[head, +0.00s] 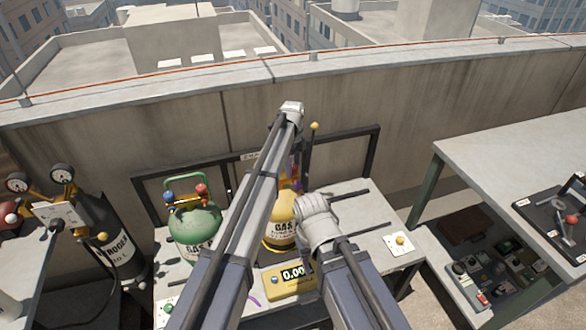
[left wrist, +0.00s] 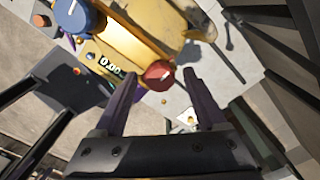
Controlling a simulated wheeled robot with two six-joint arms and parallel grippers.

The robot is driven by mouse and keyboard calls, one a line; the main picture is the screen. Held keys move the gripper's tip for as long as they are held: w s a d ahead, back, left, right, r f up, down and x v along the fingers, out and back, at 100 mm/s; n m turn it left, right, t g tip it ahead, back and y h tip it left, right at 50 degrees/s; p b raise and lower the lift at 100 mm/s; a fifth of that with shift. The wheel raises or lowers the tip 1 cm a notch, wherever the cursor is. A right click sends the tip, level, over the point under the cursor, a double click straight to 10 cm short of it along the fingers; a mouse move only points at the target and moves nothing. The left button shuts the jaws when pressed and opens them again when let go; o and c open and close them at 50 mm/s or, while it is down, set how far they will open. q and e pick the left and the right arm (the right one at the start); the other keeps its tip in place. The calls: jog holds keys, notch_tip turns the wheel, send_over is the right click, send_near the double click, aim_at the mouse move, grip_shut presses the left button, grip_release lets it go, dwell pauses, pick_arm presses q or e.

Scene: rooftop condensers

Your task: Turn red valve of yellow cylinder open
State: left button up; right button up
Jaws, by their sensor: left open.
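The yellow gas cylinder (head: 279,236) stands on the bench, partly covered by my left arm in the head view. Its top and valves are mostly hidden there. In the left wrist view, the yellow cylinder (left wrist: 125,42) has a red valve knob (left wrist: 158,75) and a blue knob (left wrist: 78,17). My left gripper (left wrist: 160,78) is open, with its fingertips on either side of the red knob in that view. I cannot tell whether they touch it. In the head view my left gripper is mostly hidden behind its arm. My right gripper does not show.
A green cylinder (head: 195,232) with red and blue knobs stands to the left. A yellow scale (head: 290,282) reading 0.00 lies in front. A black nitrogen cylinder (head: 115,245) stands further left, and a grey table (head: 515,150) is at the right. A parapet (head: 400,110) runs behind.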

pick_arm(q)
grip_shut()
dwell(0.5)
